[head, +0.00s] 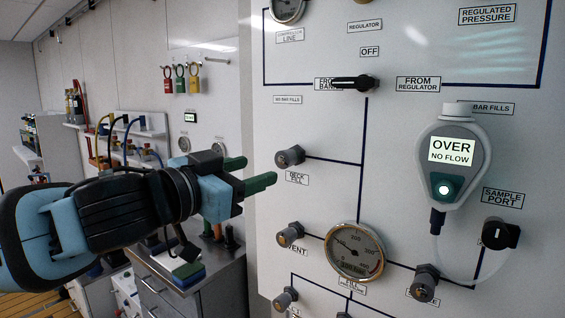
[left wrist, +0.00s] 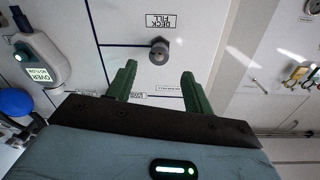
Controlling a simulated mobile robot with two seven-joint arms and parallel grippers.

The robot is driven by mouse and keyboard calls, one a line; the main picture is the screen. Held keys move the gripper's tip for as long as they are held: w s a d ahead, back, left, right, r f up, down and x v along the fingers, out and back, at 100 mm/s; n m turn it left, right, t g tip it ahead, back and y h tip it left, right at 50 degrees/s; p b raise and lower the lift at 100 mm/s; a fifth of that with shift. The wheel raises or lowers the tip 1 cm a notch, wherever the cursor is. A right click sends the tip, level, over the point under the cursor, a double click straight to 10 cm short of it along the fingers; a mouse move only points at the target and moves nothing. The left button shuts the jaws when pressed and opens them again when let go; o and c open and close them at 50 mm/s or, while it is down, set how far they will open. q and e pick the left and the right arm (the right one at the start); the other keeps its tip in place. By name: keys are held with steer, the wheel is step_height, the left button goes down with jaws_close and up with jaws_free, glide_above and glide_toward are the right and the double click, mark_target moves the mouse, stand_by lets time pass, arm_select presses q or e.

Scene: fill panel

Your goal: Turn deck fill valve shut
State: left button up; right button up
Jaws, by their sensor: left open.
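The deck fill valve (head: 290,157) is a dark round knob with a brass-coloured end on the white panel, above its DECK FILL label (head: 297,179). My left gripper (head: 254,173), with green fingers, is open and empty to the left of the valve and apart from it. In the left wrist view the valve (left wrist: 159,51) stands beyond and roughly between the open fingertips (left wrist: 160,70), with its label (left wrist: 160,21) upside down above it. My right gripper is not in view.
The panel also carries a vent valve (head: 290,235), a gauge (head: 354,251), a black selector handle (head: 354,83) and a sampler reading OVER, NO FLOW (head: 451,152). A clear tube hangs below the sampler. A metal cabinet (head: 215,282) stands below my left arm.

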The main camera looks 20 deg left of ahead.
mark_target(281, 162)
arm_select(q)
steer(key=shift+x, duration=3.9)
steer(key=shift+c, duration=0.3)
steer(key=c, duration=0.9)
